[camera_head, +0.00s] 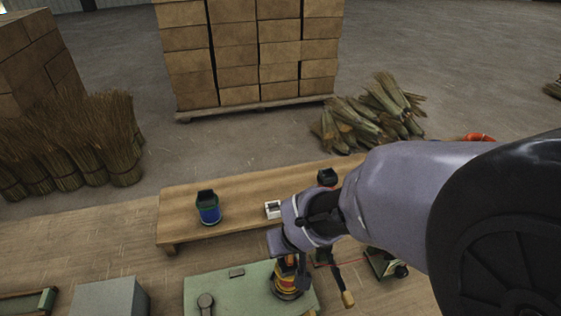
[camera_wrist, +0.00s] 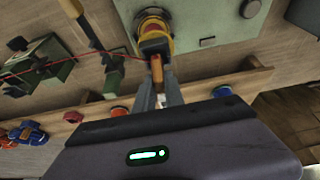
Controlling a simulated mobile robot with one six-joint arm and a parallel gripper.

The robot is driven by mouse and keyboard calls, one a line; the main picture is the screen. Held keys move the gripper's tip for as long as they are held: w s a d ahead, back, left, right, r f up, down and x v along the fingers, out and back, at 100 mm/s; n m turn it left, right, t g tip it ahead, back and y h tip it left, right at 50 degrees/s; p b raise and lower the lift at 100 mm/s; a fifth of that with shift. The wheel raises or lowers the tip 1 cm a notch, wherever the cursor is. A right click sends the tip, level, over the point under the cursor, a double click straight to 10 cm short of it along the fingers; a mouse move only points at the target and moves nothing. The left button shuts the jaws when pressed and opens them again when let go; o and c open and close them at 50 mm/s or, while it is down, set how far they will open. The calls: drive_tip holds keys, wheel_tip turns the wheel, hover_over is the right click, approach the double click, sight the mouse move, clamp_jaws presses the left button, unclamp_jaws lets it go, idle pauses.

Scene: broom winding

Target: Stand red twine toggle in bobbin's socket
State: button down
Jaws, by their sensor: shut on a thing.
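The bobbin (camera_wrist: 153,24), with yellow and red bands, stands on the green bench top and shows in the head view (camera_head: 287,284) below my wrist. My gripper (camera_wrist: 159,92) is shut on the orange-brown toggle (camera_wrist: 157,70). The toggle's far end points at a dark block on the bobbin and overlaps it in the wrist view. I cannot tell whether it is inside the socket or only in front of it. Thin red twine (camera_wrist: 60,65) runs from the left to the bobbin area. In the head view my gripper and wrist hide most of the toggle.
A green fixture (camera_wrist: 45,65) stands beside the bobbin, with a yellow-tipped handle (camera_head: 347,298) near it. A low wooden bench (camera_head: 240,200) behind holds a blue and green spool (camera_head: 208,208) and a small white box (camera_head: 272,209).

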drive_tip(key=shift+f+b, duration=0.6)
drive_tip(key=shift+f, duration=0.05)
drive_tip(key=shift+f+b, duration=0.75)
drive_tip(key=c, duration=1.3)
unclamp_jaws()
drive_tip(key=shift+r, duration=0.1)
drive_tip(key=shift+c, duration=0.2)
drive_tip(key=p+v, duration=0.7)
drive_tip(key=v, duration=1)
drive_tip(key=shift+r, duration=0.2)
drive_tip(key=shift+s+d, duration=0.1)
